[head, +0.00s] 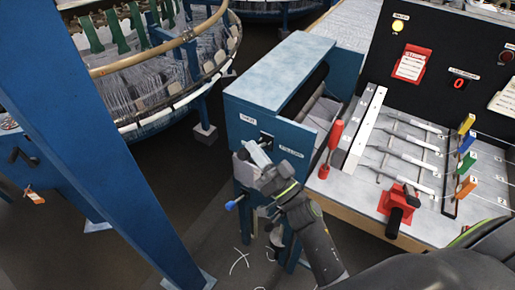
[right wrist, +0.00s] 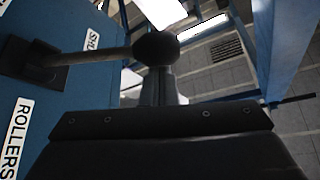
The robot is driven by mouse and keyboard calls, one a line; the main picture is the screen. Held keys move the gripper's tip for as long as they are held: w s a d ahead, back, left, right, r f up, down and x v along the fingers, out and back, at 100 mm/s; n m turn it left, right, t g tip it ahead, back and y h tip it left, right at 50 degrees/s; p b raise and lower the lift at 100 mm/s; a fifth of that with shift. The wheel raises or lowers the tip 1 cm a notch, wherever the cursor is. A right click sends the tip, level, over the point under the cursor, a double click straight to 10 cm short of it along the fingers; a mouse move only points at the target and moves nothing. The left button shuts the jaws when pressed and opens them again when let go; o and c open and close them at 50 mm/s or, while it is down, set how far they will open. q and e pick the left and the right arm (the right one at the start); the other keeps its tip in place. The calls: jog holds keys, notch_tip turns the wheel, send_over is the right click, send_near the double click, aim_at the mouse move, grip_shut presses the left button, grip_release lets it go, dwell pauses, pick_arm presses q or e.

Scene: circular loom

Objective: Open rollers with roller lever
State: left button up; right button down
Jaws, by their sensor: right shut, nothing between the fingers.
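The roller lever's dark pivot plate (head: 266,138) is on the front of a blue cabinet (head: 290,75), between a SHUT label and a ROLLERS label (head: 290,149). My right gripper (head: 256,153) is at that panel and covers most of the lever in the head view. In the right wrist view the lever (right wrist: 100,55) is a dark rod from its pivot to a round black knob (right wrist: 155,48). My shut, empty right fingers (right wrist: 162,88) are right at the knob, and their tips are hidden behind it. I cannot tell whether they touch. My left gripper is out of view.
A blue post (head: 100,140) slants across the left. The circular loom (head: 170,85) stands behind it. On the right, a bench carries a red-handled lever (head: 334,135), a red clamp (head: 396,205) and coloured blocks. Open floor lies between post and cabinet.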

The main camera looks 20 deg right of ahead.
jog(key=shift+f, duration=0.1)
jog(key=shift+s+a+f+n+y+b, duration=0.15)
jog(key=shift+f+n+y+b, duration=0.1)
jog(key=shift+n+y+b, duration=0.2)
jog(key=shift+f, duration=0.1)
notch_tip(320, 180, down, 12)
jog(key=n+g+y+b, duration=0.8)
jog(key=n+y+b, duration=0.1)
jog(key=n, duration=1)
jog(key=shift+s+a+n+y+b, duration=0.35)
jog(key=shift+a+b, duration=0.1)
jog(key=shift+b, duration=0.4)
jog(key=shift+g, duration=0.4)
